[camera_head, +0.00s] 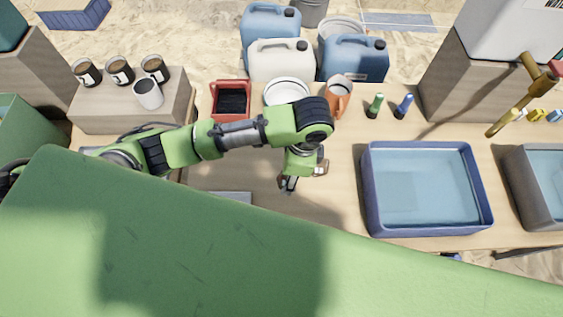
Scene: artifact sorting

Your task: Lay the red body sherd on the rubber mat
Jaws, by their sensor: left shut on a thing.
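My left gripper (290,184) points down over the middle of the wooden table, its arm reaching in from the left. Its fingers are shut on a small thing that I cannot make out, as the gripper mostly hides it. I cannot pick out the red body sherd by its colour. A flat grey piece (236,197) shows in part on the table, left of the gripper and below the arm; I cannot tell whether it is the rubber mat. My right gripper is not in view.
A blue basin of water (374,205) stands right of the gripper. Behind are a red box (231,101), a white bowl (287,92), an orange jug (338,96) and two small bottles, green (375,106) and blue (403,106). The table's near part is hidden.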

